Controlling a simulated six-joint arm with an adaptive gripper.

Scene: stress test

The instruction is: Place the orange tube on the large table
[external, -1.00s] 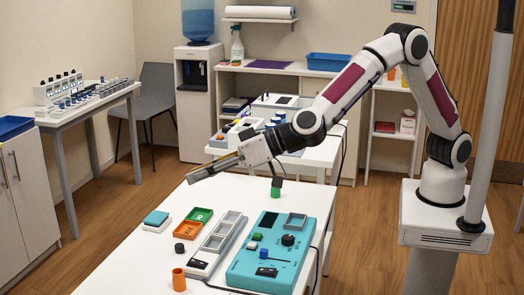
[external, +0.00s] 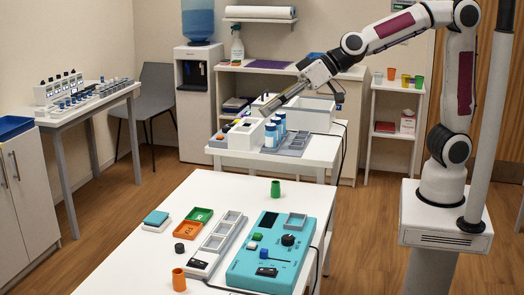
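An orange tube (external: 179,279) stands upright near the front left edge of the large white table (external: 125,262). A green tube (external: 276,188) stands upright near that table's back right. My gripper (external: 264,112) is far from the orange tube, above the smaller table behind, pointing down-left near a white box (external: 245,132) and blue-and-white vials (external: 275,130). The view is too small to tell whether its fingers are open or hold anything.
The large table also holds a teal device (external: 270,255), a grey tray (external: 216,240), green (external: 200,215) and orange (external: 186,232) trays, a black knob (external: 179,248) and a teal-topped block (external: 156,220). A white bin (external: 305,112) stands on the smaller table (external: 322,153).

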